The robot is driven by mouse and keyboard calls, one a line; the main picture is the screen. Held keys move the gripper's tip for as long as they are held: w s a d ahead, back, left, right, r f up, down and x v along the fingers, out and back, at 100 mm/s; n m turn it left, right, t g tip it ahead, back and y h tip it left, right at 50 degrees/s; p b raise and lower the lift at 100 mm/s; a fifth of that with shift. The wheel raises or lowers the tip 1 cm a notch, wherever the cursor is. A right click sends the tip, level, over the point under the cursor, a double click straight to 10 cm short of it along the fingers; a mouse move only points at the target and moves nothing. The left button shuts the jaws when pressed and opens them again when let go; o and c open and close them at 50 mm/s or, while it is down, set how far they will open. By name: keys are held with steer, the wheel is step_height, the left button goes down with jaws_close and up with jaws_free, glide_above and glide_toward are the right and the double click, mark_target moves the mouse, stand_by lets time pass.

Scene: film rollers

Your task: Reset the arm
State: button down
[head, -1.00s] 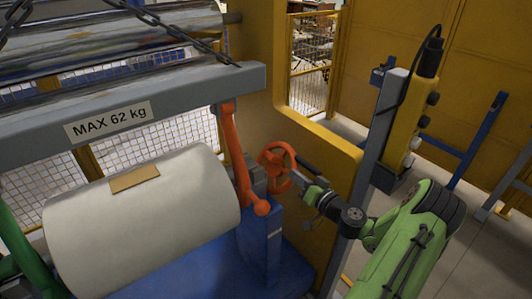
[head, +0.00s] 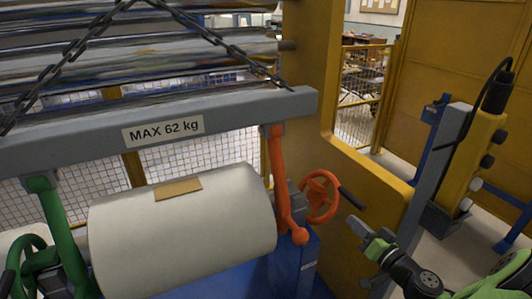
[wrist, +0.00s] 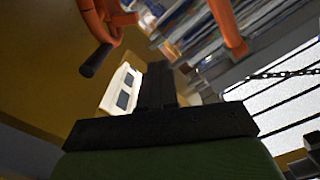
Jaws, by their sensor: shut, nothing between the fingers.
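My gripper (head: 374,244) is shut and empty in the head view, at the lower right of the orange handwheel (head: 318,197). The wheel's black handle (head: 352,198) sticks out to the right, and the gripper is apart from it. In the wrist view, my dark fingers (wrist: 157,82) are together with nothing held. The black handle (wrist: 96,61) and part of the orange wheel (wrist: 101,18) show at the upper left there. My green arm runs off the lower right of the head view.
A white roll (head: 182,235) lies left of the wheel, below a grey beam (head: 245,112) hung on chains. An orange arm (head: 281,185) and a green arm (head: 62,235) hang from the beam. A yellow frame (head: 375,185) and a grey post with a yellow control box (head: 474,150) stand close to my arm.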

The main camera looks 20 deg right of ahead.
steer(key=a+r+n+g+y+p, duration=0.15)
steer(key=a+n+g, duration=0.35)
steer(key=a, duration=0.7)
steer(key=a+r+n+g+y+p, duration=0.1)
steer(key=a+n+g+y, duration=0.4)
steer(key=a, duration=0.7)
steer(key=s+a+r+m+g+h+p, duration=0.1)
steer(key=s+a+r+m+h, duration=0.1)
steer(key=s+r, duration=0.3)
steer(key=s+a+r+m+g+h+p, duration=0.1)
steer(key=s+r+h, duration=0.4)
steer(key=s, duration=0.6)
steer(key=shift+a+r+m, duration=0.4)
steer(key=shift+a+m, duration=0.1)
steer(key=shift+a, duration=0.35)
